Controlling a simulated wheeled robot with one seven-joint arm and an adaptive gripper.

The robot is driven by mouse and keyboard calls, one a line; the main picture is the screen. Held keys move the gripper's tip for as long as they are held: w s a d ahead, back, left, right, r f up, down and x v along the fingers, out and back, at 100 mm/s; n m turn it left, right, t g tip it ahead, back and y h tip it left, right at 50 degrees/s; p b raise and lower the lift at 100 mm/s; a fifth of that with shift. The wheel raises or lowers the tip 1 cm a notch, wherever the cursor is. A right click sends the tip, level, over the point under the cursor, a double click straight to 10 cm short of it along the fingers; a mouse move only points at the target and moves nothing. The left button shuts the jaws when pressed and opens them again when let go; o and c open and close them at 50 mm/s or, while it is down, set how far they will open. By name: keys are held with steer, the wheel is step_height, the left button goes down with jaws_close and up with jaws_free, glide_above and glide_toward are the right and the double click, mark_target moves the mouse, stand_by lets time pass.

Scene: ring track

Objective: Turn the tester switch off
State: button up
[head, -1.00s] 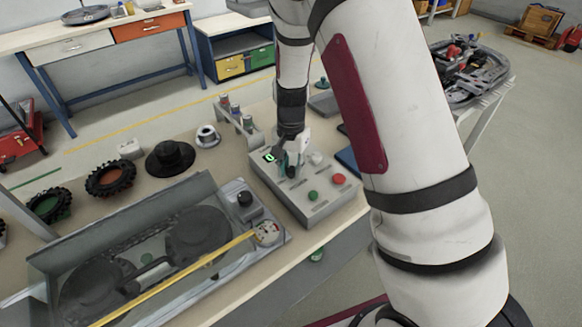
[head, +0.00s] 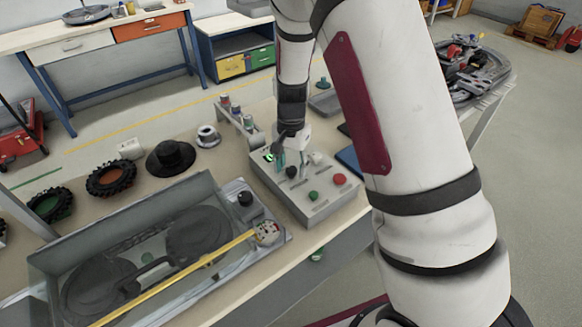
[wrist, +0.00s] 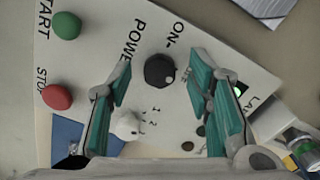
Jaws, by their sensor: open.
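The tester (head: 318,207) is a light grey box at the table's front edge. Its black round power knob (wrist: 160,71) sits beside the "POWER" and "ON" lettering in the wrist view, and the knob also shows in the head view (head: 291,172). A lit green light (head: 269,157) shows on the panel beside my gripper. My gripper (wrist: 160,63) is open, its teal-padded fingers on either side of the knob in the wrist view, with gaps between. In the head view my gripper (head: 287,153) is above the panel, behind the knob. The knob's exact setting is hard to read.
A green START button (wrist: 66,25) and a red STOP button (wrist: 57,96) are on the same panel. A small white toggle (wrist: 127,126) stands near one finger. A clear-walled case (head: 150,250) lies left of the tester.

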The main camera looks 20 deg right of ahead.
mark_target(291, 169)
step_height(291, 169, up, 11)
stand_by(0.4)
steer(key=s+r+n+t+y, duration=0.1)
steer(key=s+r+n+t, duration=0.3)
steer(key=s+r, duration=1)
steer(key=s+r+n, duration=0.2)
steer(key=s, duration=0.4)
steer(key=s+r+n+t+h, duration=0.1)
steer(key=s+n, duration=0.2)
steer(key=s, duration=0.3)
steer(key=shift+s+d+r, duration=0.15)
steer(key=shift+s+r, duration=0.15)
steer(key=shift+r, duration=0.05)
